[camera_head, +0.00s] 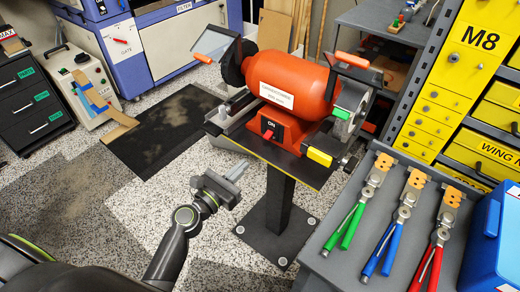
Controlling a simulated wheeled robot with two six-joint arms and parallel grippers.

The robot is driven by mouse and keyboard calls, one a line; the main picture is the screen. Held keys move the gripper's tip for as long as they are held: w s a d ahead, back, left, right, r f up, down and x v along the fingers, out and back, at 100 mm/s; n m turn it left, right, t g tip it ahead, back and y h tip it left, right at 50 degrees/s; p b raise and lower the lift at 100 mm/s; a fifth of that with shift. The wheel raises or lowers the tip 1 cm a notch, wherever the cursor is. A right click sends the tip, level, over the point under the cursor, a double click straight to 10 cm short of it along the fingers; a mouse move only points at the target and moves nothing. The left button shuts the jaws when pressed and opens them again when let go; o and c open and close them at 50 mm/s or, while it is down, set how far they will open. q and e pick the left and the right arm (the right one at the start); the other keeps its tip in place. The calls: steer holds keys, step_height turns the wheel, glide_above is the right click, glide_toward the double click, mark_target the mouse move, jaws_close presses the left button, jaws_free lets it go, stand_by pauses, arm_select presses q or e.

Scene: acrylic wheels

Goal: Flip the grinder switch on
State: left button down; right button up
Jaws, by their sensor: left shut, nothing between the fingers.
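The orange bench grinder (290,85) stands on a dark plate on top of a pedestal (272,215) in the middle of the view. Its red switch (268,133) is on the front of the base, just under a black label reading ON. I cannot tell the switch's position at this size. My left gripper (238,171) comes up from the lower left and is shut and empty. In the picture it is below and left of the switch, apart from it, with its fingers pointing up and right. My right gripper is not in view.
A grey cart (340,262) at the lower right bears pliers with green, blue and red handles. A blue box (497,245) is at the right edge. Yellow drawers (425,125) stand behind. A black mat (160,130) and speckled floor lie open to the left of the grinder.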

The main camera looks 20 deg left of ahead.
mark_target(269, 135)
arm_select(q)
steer(key=x, duration=1)
steer(key=shift+p, duration=0.3)
